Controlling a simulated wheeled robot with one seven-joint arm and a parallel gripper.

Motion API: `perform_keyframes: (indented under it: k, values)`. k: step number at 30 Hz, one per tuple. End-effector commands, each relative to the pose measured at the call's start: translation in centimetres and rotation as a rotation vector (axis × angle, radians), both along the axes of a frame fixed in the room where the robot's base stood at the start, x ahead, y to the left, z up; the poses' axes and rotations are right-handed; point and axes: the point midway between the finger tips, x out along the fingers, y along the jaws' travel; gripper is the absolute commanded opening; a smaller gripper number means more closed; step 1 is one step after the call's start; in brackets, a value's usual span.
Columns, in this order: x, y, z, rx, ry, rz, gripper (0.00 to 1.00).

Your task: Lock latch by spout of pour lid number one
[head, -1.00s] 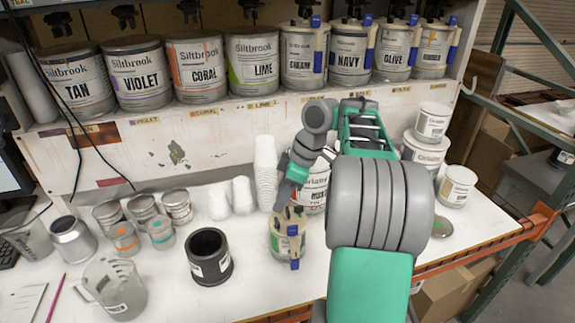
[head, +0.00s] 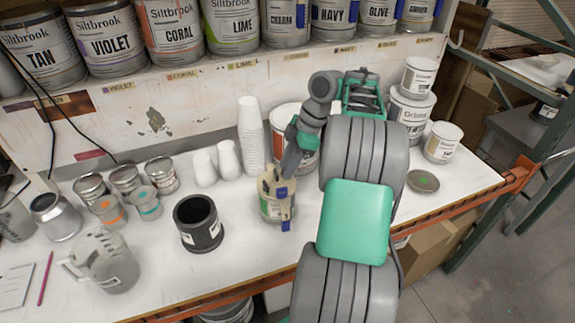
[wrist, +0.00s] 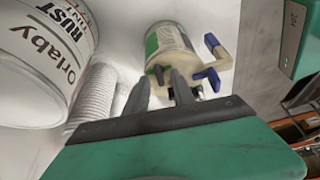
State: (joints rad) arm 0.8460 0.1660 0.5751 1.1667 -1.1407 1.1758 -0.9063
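A small can with a green label (head: 275,207) stands upright on the white bench and wears a beige pour lid (head: 268,182). Two blue latch tabs show on the lid, an upper one (head: 282,191) and a lower one (head: 285,225). In the wrist view the can (wrist: 168,42) appears tilted, and its blue tabs (wrist: 208,80) stick out to the right. My gripper (wrist: 160,78) is at the lid, its two dark fingers apart with nothing clearly between them. The fingers hide part of the lid. I cannot tell which latch is by the spout or whether the fingers touch.
A large Orlaby Rust can (wrist: 45,50) and a stack of white cups (head: 250,135) stand close behind the small can. A black open pot (head: 198,223) stands to its left. Bench in front is clear.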

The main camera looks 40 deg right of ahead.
Motion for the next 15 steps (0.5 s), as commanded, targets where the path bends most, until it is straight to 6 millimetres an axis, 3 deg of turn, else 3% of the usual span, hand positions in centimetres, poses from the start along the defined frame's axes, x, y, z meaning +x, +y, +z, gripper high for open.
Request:
perform_keyframes:
  k: [11,15]
  values:
    - [0.03,0.07,0.01,0.000,0.000,0.001,0.00]
    - [0.03,0.07,0.01,0.000,0.000,0.001,0.00]
